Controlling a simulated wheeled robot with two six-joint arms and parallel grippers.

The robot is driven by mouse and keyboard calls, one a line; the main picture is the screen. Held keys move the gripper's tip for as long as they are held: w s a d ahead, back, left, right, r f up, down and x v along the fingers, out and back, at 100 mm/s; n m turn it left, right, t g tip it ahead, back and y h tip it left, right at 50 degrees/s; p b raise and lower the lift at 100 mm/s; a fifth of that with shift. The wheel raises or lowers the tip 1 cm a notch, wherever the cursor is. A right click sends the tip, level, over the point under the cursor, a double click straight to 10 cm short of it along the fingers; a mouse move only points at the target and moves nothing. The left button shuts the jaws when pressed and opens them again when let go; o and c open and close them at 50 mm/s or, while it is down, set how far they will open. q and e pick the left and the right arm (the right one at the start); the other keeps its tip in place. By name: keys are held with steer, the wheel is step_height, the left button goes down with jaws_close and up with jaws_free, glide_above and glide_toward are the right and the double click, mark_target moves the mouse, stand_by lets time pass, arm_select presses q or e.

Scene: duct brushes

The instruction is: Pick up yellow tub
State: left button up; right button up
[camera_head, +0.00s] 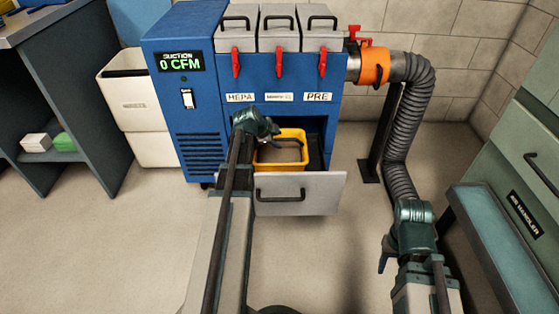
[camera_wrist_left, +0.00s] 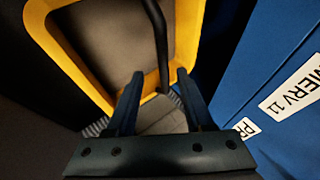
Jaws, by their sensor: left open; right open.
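The yellow tub (camera_head: 292,134) sits in the open drawer at the bottom of the blue suction unit. It has a dark handle (camera_head: 287,142), and a grey-brown inside shows. In the left wrist view the tub's yellow rim (camera_wrist_left: 72,58) fills the upper left, with the dark handle (camera_wrist_left: 156,35) crossing it. My left gripper (camera_wrist_left: 160,88) is open, its fingertips on either side of the handle's lower end in that view. I cannot tell whether they touch it. In the head view my left gripper (camera_head: 268,132) is over the tub's back left corner. My right gripper (camera_head: 388,260) is open, far from the tub.
The drawer's grey front (camera_head: 300,205) is pulled out towards me. The blue unit (camera_head: 185,95) rises close behind and beside the tub. A ribbed hose (camera_head: 408,130) and a green cabinet (camera_head: 520,170) stand to the right. The floor in front is clear.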

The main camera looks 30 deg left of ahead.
mark_target(281, 140)
arm_select(q)
steer(key=b+x, duration=0.2)
steer(key=x, duration=0.2)
steer(key=shift+w+f+b, duration=0.1)
steer(key=shift+w+b, duration=0.2)
jaws_close()
stand_by(1.1)
